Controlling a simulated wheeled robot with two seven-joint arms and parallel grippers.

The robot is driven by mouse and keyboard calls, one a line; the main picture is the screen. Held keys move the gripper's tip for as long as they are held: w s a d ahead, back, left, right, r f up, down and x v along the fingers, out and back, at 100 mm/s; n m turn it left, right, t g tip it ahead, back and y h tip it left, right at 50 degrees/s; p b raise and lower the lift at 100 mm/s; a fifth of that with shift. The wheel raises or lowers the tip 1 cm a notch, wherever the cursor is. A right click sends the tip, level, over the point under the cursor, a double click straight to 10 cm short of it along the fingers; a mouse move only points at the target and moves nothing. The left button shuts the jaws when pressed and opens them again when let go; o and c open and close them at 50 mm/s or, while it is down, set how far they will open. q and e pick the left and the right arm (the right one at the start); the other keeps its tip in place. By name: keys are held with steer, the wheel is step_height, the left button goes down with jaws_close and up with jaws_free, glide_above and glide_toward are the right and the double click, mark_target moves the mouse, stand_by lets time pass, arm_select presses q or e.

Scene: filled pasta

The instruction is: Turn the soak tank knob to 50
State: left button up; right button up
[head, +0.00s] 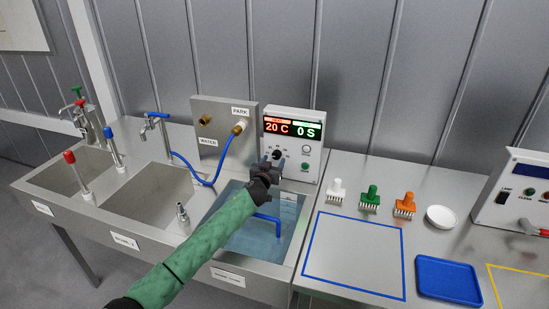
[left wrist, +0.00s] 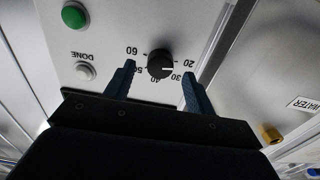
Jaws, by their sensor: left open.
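The soak tank control box (head: 293,146) stands behind the blue-water tank (head: 262,232). Its display (head: 291,127) reads 20 C in red and 0 S in green. The black knob (left wrist: 160,62) shows in the left wrist view, where the picture is upside down, with a scale from 20 to 60. Its white mark points right, near the 20. My left gripper (head: 270,167) is at the box front, partly hiding the knob in the head view. Its two blue fingers (left wrist: 158,80) are open, one on each side of the knob; I cannot tell whether they touch it.
A blue hose (head: 205,181) hangs left of the tank. White, green (head: 370,198) and orange brushes stand on the right-hand table, with a bowl (head: 441,217) and blue tray (head: 447,281).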

mark_target(277, 155)
arm_select(q)
steer(key=shift+x, duration=1.15)
arm_select(e)
steer(key=shift+s+d+f, duration=0.2)
steer(key=shift+f, duration=0.55)
arm_select(q)
steer(key=shift+f, duration=0.1)
steer(key=shift+c, duration=0.4)
steer(key=c, duration=0.9)
